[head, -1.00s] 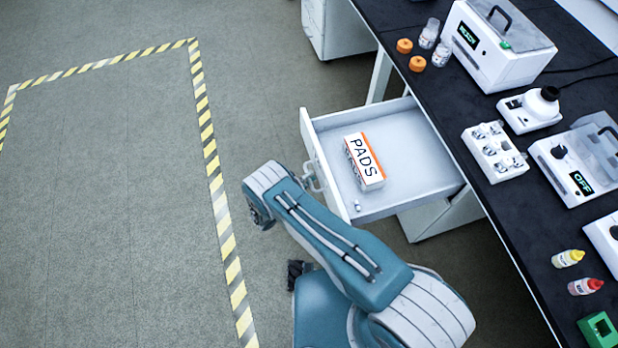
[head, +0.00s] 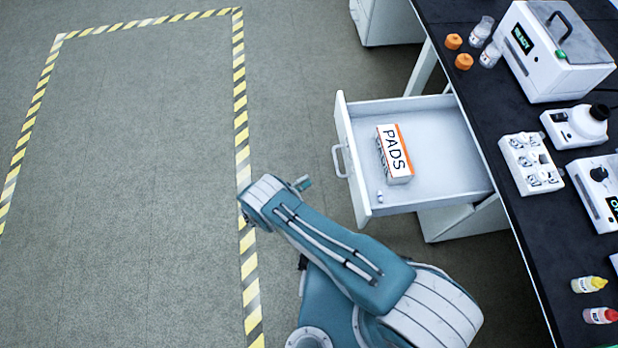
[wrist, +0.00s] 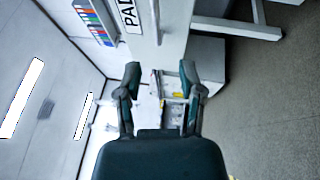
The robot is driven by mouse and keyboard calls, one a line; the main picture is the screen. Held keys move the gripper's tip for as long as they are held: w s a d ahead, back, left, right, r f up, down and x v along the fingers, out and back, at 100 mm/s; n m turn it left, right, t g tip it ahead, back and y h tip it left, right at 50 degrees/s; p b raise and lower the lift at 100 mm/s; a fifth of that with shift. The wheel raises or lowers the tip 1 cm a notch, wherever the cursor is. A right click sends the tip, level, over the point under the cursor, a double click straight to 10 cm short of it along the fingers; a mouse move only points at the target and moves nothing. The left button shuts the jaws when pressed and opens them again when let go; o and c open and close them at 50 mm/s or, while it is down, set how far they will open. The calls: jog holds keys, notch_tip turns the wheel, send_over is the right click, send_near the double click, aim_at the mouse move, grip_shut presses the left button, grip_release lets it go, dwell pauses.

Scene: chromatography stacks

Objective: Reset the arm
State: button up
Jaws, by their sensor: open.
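My arm reaches up and left from the bottom of the head view, folded at the elbow. A small part of my gripper (head: 303,183) shows beyond the elbow, left of the drawer handle (head: 340,161) and apart from it. In the wrist view my gripper (wrist: 160,88) has its two fingers spread, with nothing between them. The drawer (head: 440,192) is pulled out from under the bench. It holds a white and orange PADS box (head: 396,155) and a small pale item near its front corner.
The black bench (head: 515,235) on the right carries a READY device (head: 545,60), a vial rack (head: 530,165), bottles and orange caps. A yellow-black floor line (head: 241,120) runs at left, with clear floor around it. The wrist view shows white panels and part of a PAD label.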

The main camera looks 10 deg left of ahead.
jog(key=shift+r, duration=0.1)
dwell(0.3)
jog(key=w+d+r+m+g+y, duration=0.1)
jog(key=w+d+r+m+g, duration=0.2)
jog(key=r, duration=0.8)
jog(key=w+d+r+m+g+y, duration=0.1)
jog(key=w+d+r+g+y, duration=0.15)
jog(key=d+r+g, duration=0.65)
jog(key=w+a+r+m+g+y, duration=0.1)
jog(key=w+r+m, duration=0.15)
jog(key=r, duration=1.15)
jog(key=s+d+r+m+y, duration=0.1)
jog(key=s+d+r+y, duration=0.3)
jog(key=r, duration=0.3)
jog(key=s+d+r+m+y, duration=0.1)
jog(key=s+d+r+y, duration=0.1)
jog(key=s+d+r, duration=0.5)
jog(key=s+d+r+t+y, duration=0.2)
jog(key=s+r+t+y, duration=0.2)
jog(key=s, duration=0.7)
jog(key=shift+s+d+r+m+t, duration=0.25)
jog(key=shift+d+r+m+t, duration=0.15)
jog(key=shift+r+t, duration=0.45)
